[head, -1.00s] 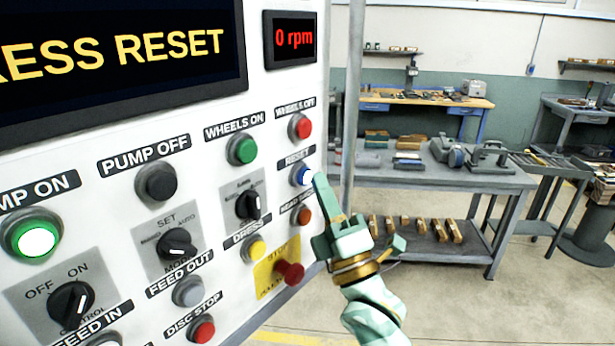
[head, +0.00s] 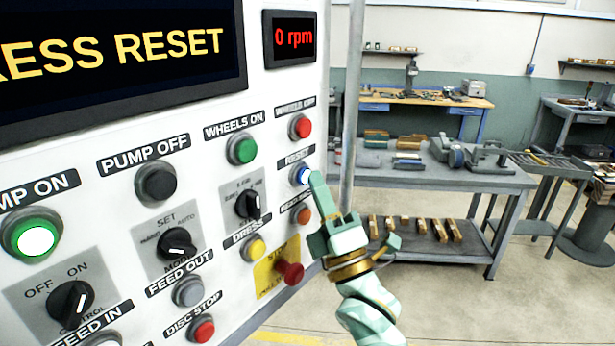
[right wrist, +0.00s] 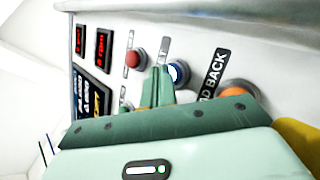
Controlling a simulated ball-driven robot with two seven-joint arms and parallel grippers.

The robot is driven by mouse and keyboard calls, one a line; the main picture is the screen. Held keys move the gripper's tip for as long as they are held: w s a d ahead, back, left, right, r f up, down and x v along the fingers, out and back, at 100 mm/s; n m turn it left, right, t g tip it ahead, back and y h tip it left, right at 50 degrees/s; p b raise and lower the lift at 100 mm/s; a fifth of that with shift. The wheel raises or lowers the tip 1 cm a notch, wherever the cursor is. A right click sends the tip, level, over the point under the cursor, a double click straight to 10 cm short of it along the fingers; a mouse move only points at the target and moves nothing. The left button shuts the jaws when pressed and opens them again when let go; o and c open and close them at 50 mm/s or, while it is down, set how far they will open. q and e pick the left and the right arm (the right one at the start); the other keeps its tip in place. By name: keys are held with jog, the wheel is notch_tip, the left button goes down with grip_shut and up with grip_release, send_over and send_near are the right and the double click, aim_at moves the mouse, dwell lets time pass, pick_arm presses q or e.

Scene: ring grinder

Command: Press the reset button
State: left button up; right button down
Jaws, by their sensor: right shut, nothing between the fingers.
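The reset button (head: 299,174) is blue with a bright cap and sits under the "RESET" label on the white control panel (head: 110,125). My right gripper (head: 315,177) is shut and empty, its fingertips right at the button's right side in the head view. I cannot tell whether they touch it. In the right wrist view the shut fingers (right wrist: 160,88) point at the panel beside the blue button (right wrist: 179,72), covering part of its surround. My left gripper is not in view.
Close by are the red wheels-off button (head: 300,127), the orange button (head: 302,214) below, and the red stop knob (head: 289,271) on a yellow plate. A grey post (head: 352,100) stands at the panel's right edge. A workbench (head: 440,175) stands further back right.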

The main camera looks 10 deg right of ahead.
jog(key=shift+w+a, duration=0.15)
dwell(0.6)
jog(key=shift+s+d+p, duration=0.3)
jog(key=shift+s+d, duration=0.25)
jog(key=shift+s, duration=0.15)
jog(key=s+d, duration=0.1)
jog(key=s, duration=0.1)
jog(key=s+d+p, duration=0.1)
jog(key=d, duration=0.1)
jog(key=shift+s+d, duration=0.15)
jog(key=shift+s, duration=0.2)
dwell(0.5)
